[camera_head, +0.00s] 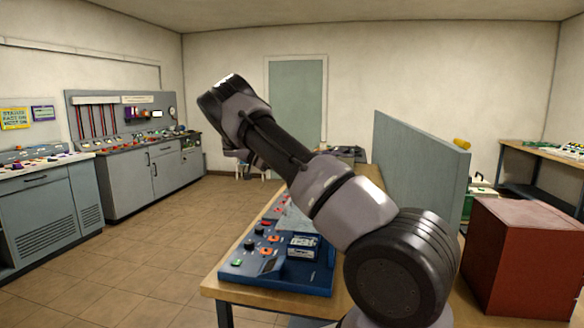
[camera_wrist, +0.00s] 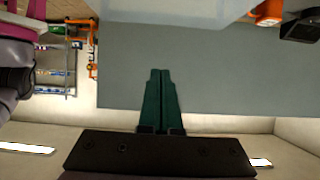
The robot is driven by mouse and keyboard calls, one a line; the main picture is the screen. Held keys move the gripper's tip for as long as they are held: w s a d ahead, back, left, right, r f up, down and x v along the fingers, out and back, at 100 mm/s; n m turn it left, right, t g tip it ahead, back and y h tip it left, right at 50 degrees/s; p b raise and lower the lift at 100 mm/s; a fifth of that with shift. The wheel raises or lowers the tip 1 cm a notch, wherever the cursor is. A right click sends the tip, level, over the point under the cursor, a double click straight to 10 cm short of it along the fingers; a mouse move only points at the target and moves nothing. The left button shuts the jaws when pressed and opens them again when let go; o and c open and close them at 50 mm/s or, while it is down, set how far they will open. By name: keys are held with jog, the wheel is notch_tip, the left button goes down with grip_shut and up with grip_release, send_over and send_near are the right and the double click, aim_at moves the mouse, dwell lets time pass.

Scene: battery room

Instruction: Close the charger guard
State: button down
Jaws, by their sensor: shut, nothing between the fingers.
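A blue charger box (camera_head: 285,282) with several coloured knobs and a small meter sits on the near end of the wooden table. A pale, clear-looking panel (camera_head: 293,218) stands tilted over its back part, partly behind my arm; it may be the charger guard, but I cannot tell for sure. In the wrist view my gripper (camera_wrist: 160,72) has its green fingers together, with nothing between them. A pale grey surface (camera_wrist: 185,10) fills the top of that view beyond the fingertips. The gripper cannot be made out in the head view.
A tall grey-blue partition (camera_head: 415,165) stands along the table's right side. A red cabinet (camera_head: 525,260) is at the right. Control desks (camera_head: 130,175) line the left wall. The tiled floor (camera_head: 150,250) left of the wooden table (camera_head: 225,290) is clear.

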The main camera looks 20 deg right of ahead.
aim_at(288, 202)
jog(key=shift+g+h, duration=0.6)
jog(key=shift+h, duration=0.3)
jog(key=shift+w+a+f, duration=0.4)
jog(key=shift+a+f, duration=0.15)
jog(key=shift+f, duration=0.85)
jog(key=shift+w+a+f, duration=0.35)
jog(key=shift+a+f, duration=0.25)
jog(key=shift+f, duration=0.85)
jog(key=shift+w+a+f, duration=0.4)
jog(key=shift+a+f, duration=0.15)
jog(key=shift+f, duration=0.85)
